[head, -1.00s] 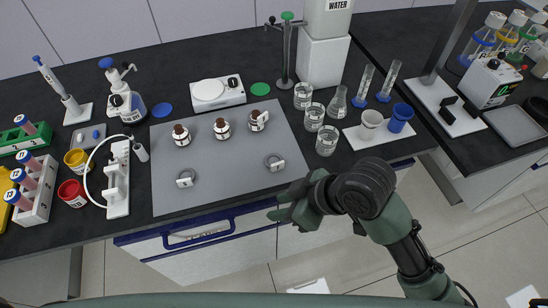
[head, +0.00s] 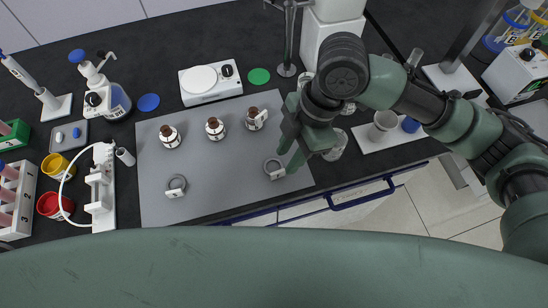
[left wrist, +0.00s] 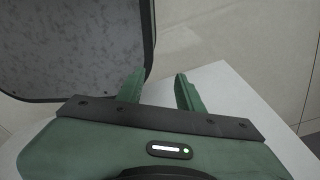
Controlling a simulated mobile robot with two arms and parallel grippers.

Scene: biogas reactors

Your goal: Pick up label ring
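Two grey label rings with white tags lie on the grey mat (head: 222,165) in the head view. One label ring (head: 176,193) is at the left front of the mat. The other label ring (head: 276,174) is at the right front, next to my right gripper (head: 284,161). The right gripper's two fingers are apart and point at this ring from the right; I cannot tell whether they touch it. Nothing shows held in it. My left gripper (left wrist: 160,92) shows in the left wrist view with its fingers apart and empty, away from the mat.
Several brown-capped bottles (head: 215,129) stand along the mat's back; the right one (head: 254,120) carries a white tag. A white hotplate (head: 208,83) stands behind them. Glassware at the right is partly hidden by my right arm. The mat's middle is clear.

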